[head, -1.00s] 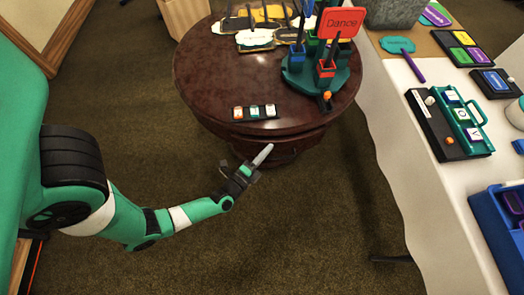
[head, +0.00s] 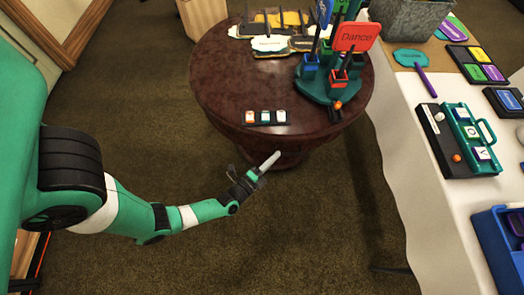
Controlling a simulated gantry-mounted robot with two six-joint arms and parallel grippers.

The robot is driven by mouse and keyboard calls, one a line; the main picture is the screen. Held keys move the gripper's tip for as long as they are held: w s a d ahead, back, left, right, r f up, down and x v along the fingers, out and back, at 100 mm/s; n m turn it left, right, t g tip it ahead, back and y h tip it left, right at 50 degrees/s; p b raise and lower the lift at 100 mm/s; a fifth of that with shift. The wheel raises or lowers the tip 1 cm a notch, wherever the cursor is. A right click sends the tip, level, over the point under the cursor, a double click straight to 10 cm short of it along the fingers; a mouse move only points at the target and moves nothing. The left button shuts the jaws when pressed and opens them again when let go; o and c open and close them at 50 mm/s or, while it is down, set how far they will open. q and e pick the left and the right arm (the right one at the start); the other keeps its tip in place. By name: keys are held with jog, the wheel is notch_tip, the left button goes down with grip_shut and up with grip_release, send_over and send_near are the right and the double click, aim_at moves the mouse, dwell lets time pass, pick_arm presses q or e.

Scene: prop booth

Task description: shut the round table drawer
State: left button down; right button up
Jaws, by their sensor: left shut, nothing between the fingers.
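The round table (head: 235,85) is dark, glossy reddish-brown wood and stands at the upper middle of the head view. Its drawer (head: 293,154) is in the side under the top, facing me. The overhanging top and my gripper hide part of it, so I cannot tell how far it stands out. My left gripper (head: 272,159) is shut and empty. Its pale fingers point up and right at the drawer front, close to it. I cannot tell whether they touch it. My right gripper is out of view.
The table carries a small rack with several blocks (head: 265,118), a green holder with signs (head: 325,90) and cloud-shaped signs (head: 270,44). A white-covered table (head: 410,160) with boxes stands close on the right. The carpet (head: 270,240) in front is clear.

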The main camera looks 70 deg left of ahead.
pick_arm(q)
jog(key=p+v, duration=0.2)
jog(key=v, duration=0.7)
jog(key=shift+s, duration=0.3)
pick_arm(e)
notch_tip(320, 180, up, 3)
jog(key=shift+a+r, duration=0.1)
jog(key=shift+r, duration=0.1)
pick_arm(q)
jog(key=shift+d, duration=0.15)
jog(key=shift+p, duration=0.3)
